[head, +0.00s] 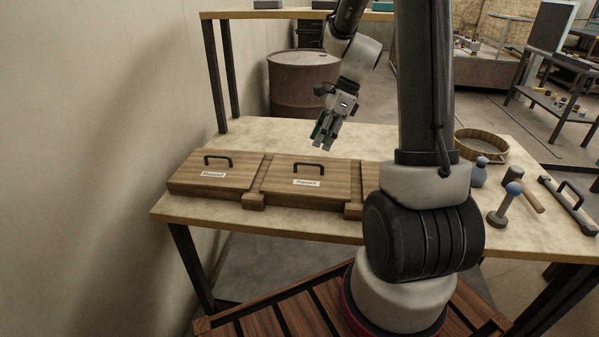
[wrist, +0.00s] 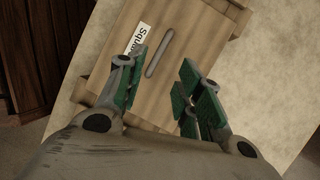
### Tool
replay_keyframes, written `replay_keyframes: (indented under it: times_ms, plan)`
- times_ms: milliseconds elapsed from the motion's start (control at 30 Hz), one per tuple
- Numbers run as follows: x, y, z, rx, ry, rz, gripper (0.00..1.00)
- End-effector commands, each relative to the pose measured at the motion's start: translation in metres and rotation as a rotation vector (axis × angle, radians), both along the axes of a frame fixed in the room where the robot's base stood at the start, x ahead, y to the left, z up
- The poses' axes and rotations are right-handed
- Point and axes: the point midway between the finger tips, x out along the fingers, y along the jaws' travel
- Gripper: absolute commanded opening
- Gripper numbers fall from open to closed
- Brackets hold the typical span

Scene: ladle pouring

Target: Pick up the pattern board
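Several wooden pattern boards with black handles and white labels lie in a row on the table. The left board (head: 240,184) and the middle board (head: 335,178) show clearly; another wooden board (head: 371,172) at the right is mostly hidden behind my arm. The middle board's label (head: 306,183) is too small to read surely. My gripper (head: 327,137) is open and empty, above the table near the middle board's far edge. In the wrist view the gripper (wrist: 165,85) has its green-padded fingers apart over a board (wrist: 195,38) whose partly hidden label starts with "Squ". Its handle (wrist: 158,53) lies beyond the fingertips.
The table (head: 275,138) is clear behind the boards. To the right are a round wooden sieve (head: 482,146), a blue-topped tool (head: 505,203), a mallet (head: 531,196) and a handled bar (head: 568,203). A rusty barrel (head: 303,85) stands behind the table; a wall is at left.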

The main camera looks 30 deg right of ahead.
Motion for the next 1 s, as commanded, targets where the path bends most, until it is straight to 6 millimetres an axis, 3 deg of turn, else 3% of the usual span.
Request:
replay_keyframes:
  times_ms: [467,1000]
  plan:
    - [0.003,0.005,-0.003,0.027,0.093,-0.232,0.36]
    - [0.001,0.032,-0.068,0.026,0.093,-0.233,0.36]
